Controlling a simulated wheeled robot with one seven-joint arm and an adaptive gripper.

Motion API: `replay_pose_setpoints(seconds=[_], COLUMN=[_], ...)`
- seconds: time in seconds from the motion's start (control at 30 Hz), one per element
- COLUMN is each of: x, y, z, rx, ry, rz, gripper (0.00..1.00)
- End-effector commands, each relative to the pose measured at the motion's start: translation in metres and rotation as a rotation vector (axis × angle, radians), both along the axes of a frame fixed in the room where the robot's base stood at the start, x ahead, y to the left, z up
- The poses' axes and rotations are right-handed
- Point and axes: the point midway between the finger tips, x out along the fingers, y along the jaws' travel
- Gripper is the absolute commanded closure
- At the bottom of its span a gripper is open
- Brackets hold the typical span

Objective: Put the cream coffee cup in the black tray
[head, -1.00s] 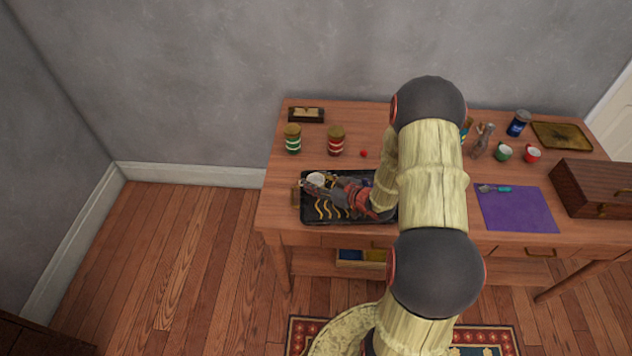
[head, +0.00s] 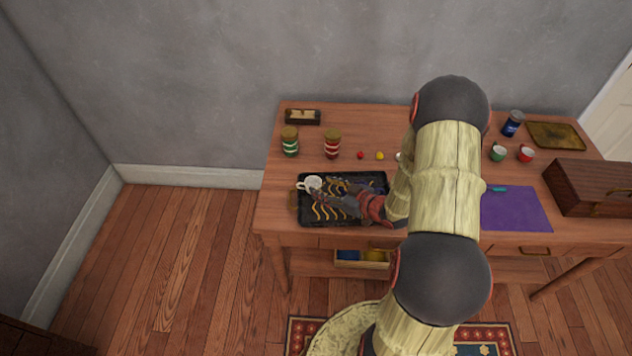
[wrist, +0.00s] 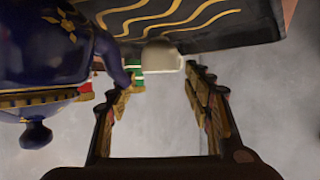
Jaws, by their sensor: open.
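The cream coffee cup (head: 314,182) stands at the far left corner of the black tray (head: 345,217) in the head view, its handle pointing left over the rim. It looks upright there. In the wrist view the cup (wrist: 162,56) shows beyond the fingertips, against the edge of the tray (wrist: 225,28) with gold wavy lines. My gripper (head: 324,197) is low over the tray, just to the near right of the cup. In the wrist view my gripper (wrist: 160,95) has its fingers wide apart with nothing between them.
A dark blue and gold vessel (wrist: 50,60) is close by the left finger in the wrist view. A green jar (head: 290,142) and a red jar (head: 332,144) stand behind the tray, near small red and yellow balls. A purple mat (head: 516,208) lies right of my arm.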

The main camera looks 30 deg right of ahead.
Motion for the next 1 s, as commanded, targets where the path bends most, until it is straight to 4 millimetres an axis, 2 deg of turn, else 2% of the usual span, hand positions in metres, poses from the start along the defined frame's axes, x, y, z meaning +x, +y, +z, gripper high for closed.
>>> replay_pose_setpoints(seconds=[0.03, 0.2, 0.37, 0.5, 0.63, 0.73, 0.83, 0.93, 1.0], x=[-0.01, -0.036, -0.049, -0.049, -0.032, -0.013, -0.002, -0.005, -0.014], y=[-0.005, -0.012, -0.015, -0.019, -0.03, -0.043, -0.05, -0.044, -0.032], z=[0.008, 0.018, 0.022, 0.027, 0.045, 0.079, 0.126, 0.174, 0.208], rx=[0.001, 0.001, 0.0, -0.024, -0.123, -0.249, -0.351, -0.407, -0.42], ry=[0.0, -0.001, 0.0, 0.011, 0.062, 0.131, 0.2, 0.26, 0.299], rz=[-0.006, -0.004, -0.001, -0.005, -0.032, -0.092, -0.178, -0.266, -0.323], gripper=[0.49, 0.49, 0.49, 0.49, 0.49, 0.49, 0.49, 0.49, 0.49])
